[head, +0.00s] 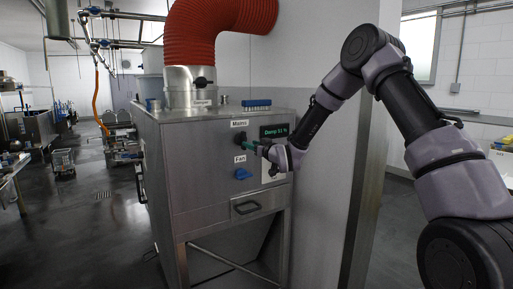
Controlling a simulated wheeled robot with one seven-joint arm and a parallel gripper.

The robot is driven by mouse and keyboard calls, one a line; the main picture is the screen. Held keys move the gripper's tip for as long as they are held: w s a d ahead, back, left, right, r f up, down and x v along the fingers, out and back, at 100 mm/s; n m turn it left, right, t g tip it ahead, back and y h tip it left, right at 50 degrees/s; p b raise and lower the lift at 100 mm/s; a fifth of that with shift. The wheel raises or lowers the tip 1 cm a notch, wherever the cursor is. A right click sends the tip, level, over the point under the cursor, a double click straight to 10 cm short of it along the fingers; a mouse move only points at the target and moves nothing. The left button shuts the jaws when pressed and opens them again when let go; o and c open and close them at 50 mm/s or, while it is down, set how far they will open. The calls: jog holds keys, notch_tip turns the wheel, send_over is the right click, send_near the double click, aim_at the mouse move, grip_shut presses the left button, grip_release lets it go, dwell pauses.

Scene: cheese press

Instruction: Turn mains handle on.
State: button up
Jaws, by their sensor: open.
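The mains handle (240,139) is a dark knob under the "Mains" label, on the front of a grey metal cabinet (205,195). It is small and partly covered by my gripper, so I cannot tell its angle. My gripper (250,147) reaches in from the right and is open. Its greenish fingertips are at or just in front of the handle. I cannot tell whether they touch it.
A blue fan knob (243,174) sits just below, with a drawer-like pull (246,208) under it. A dark display (274,131) with green text is right of the handle.

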jog(key=v, duration=0.4)
jog(key=shift+s+d, duration=0.1)
jog(key=shift+s, duration=0.05)
jog(key=s+d+r+m+g+h, duration=0.2)
jog(key=s+d+r+m+h, duration=0.15)
jog(key=s+d+r, duration=0.5)
jog(key=s+d+r+m+g+h, duration=0.15)
jog(key=s+d+r+h, duration=0.35)
jog(key=d, duration=0.6)
jog(key=s+d+r+m+g, duration=0.1)
jog(key=s+d+m+g, duration=0.1)
jog(key=s, duration=1.1)
jog(key=s+d+m+g, duration=0.2)
jog(key=s+d, duration=0.4)
jog(key=s, duration=0.8)
jog(key=shift+r+m+y, duration=0.35)
jog(key=shift+r+m, duration=0.05)
jog(key=shift+m, duration=0.5)
